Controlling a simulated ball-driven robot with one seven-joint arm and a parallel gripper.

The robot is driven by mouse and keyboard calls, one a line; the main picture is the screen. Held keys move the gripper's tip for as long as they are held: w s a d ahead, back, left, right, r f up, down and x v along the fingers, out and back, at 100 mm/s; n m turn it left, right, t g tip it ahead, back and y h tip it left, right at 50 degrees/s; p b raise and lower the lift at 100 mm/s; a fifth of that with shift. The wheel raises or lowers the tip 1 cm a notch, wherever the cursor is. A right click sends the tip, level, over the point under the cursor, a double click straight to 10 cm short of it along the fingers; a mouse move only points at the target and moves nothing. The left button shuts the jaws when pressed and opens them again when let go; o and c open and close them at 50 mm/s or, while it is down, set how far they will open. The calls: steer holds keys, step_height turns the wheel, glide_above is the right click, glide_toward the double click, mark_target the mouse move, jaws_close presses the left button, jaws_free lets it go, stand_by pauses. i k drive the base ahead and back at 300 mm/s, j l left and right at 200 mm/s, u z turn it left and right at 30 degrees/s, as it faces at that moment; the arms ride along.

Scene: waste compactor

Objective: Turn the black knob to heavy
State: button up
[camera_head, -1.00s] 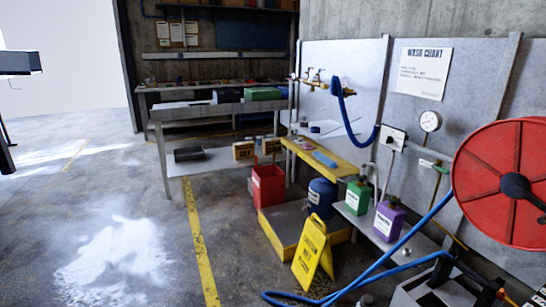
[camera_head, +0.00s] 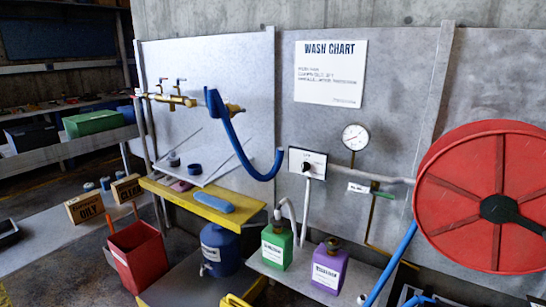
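A small black knob (camera_head: 307,167) sits on a white control plate (camera_head: 316,163) mounted on the grey metal wall panel, right of centre in the head view. The plate carries small lettering, too small to read, so the knob's setting cannot be told. A pipe runs down from under the plate, and a blue hose end hangs just left of it. My gripper and arm are not in view.
A pressure gauge (camera_head: 355,137) is right of the plate, and a large red hose reel (camera_head: 484,197) stands farther right. Below are a green jug (camera_head: 277,247), a purple jug (camera_head: 329,268), a yellow shelf (camera_head: 190,203), a blue drum (camera_head: 221,249) and a red bucket (camera_head: 139,257).

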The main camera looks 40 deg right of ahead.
mark_target(305, 166)
steer(key=i+j+z, duration=0.15)
steer(key=i, duration=0.55)
steer(key=i+j+z, duration=0.15)
steer(key=i, duration=0.6)
steer(key=z, duration=0.2)
steer(key=i+l, duration=0.05)
